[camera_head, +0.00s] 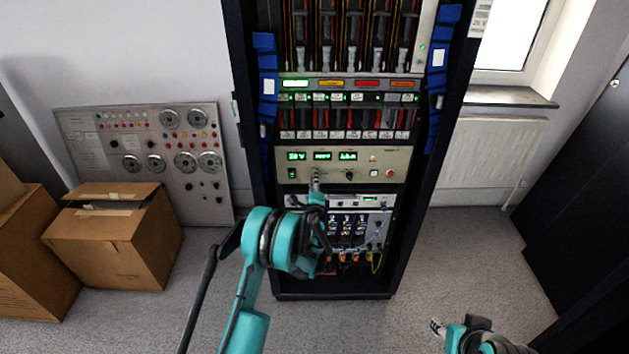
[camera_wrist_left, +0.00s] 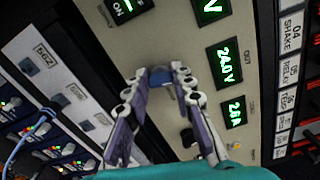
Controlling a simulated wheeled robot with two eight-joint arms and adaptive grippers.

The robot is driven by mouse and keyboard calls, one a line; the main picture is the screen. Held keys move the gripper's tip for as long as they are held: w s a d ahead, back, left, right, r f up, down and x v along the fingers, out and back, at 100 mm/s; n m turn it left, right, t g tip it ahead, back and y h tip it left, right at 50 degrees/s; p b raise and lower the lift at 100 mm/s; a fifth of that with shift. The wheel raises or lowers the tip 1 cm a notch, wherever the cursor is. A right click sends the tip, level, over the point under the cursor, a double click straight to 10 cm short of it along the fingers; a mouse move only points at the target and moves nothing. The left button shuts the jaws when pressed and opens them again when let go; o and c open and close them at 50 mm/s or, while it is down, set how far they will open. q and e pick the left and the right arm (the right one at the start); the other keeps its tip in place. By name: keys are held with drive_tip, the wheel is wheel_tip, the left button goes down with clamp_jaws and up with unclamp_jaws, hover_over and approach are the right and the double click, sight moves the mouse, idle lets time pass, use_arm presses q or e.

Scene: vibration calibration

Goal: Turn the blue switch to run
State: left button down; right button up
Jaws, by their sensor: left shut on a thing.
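The beige power panel (camera_head: 385,164) with three green displays sits in the middle of the black rack. My left gripper (camera_head: 316,180) is in front of its lower part, and my arm hides some of the equipment below. In the left wrist view, my left gripper (camera_wrist_left: 164,78) is shut on the blue switch (camera_wrist_left: 160,77), with a fingertip on each side. The fingers cover most of the switch, and I cannot read its position or labels. My right gripper (camera_head: 438,328) is low at the right, far from the rack; its fingers are too small to judge.
Below the panel are modules with looped cables (camera_head: 350,230). A green-lit ON rocker (camera_wrist_left: 122,8) and a black knob (camera_wrist_left: 188,138) are near the left gripper. Cardboard boxes (camera_head: 110,245) and a gauge panel (camera_head: 140,135) stand left. Floor right of the rack is clear.

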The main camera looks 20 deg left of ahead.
use_arm(q)
drive_tip(key=shift+n, duration=1.1)
drive_tip(key=shift+f, duration=0.1)
drive_tip(key=c, duration=1.3)
unclamp_jaws()
drive_tip(key=shift+s, duration=0.15)
drive_tip(key=v, duration=0.7)
drive_tip(key=shift+s, duration=0.15)
